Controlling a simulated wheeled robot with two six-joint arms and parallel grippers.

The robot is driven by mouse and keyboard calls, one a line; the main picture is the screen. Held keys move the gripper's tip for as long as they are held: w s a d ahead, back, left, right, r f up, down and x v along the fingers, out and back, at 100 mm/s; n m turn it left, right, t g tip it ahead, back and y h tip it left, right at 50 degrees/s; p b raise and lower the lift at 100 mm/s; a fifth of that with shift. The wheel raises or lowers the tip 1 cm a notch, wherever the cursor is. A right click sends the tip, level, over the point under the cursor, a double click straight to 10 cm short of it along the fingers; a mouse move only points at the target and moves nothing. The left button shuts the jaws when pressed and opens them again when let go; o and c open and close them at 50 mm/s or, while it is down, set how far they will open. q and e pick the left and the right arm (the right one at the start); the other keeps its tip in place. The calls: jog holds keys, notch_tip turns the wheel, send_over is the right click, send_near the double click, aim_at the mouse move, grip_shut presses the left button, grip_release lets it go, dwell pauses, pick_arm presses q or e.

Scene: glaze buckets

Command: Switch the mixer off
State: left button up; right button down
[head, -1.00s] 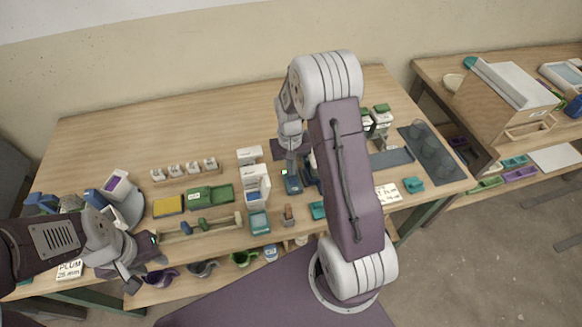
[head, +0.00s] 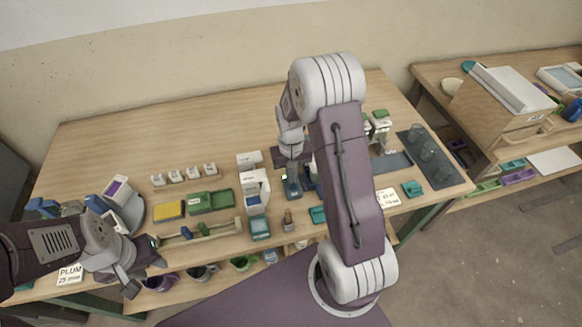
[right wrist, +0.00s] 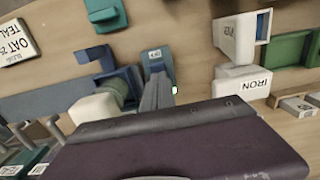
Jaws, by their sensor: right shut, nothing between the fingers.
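A small blue box with a white label (right wrist: 154,54) lies under my right gripper in the right wrist view; the label seems to read OFF. It also shows in the head view (head: 293,189). Beside it is a blue frame (right wrist: 96,58) with a greenish round part, likely the mixer, partly hidden behind my right arm in the head view. My right gripper (right wrist: 156,82) is shut and empty, its tips at or just above the labelled box; contact cannot be told. My left gripper (head: 145,273) is open and empty at the table's front left.
White bins (head: 256,187), one labelled IRON in the wrist view, stand left of the blue box. A teal tray (head: 260,227) and a small brown block (head: 288,217) lie in front. Green boxes (head: 210,201) are further left.

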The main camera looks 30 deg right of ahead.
jog(key=r+p, duration=0.2)
jog(key=r, duration=0.1)
jog(key=r+p, duration=0.1)
jog(key=p, duration=0.1)
jog(key=shift+w+r, duration=0.25)
jog(key=shift+r, duration=0.1)
notch_tip(320, 180, up, 9)
jog(key=w, duration=0.2)
jog(key=shift+d+b, duration=0.3)
jog(key=shift+b, duration=0.1)
jog(key=shift+f, duration=0.1)
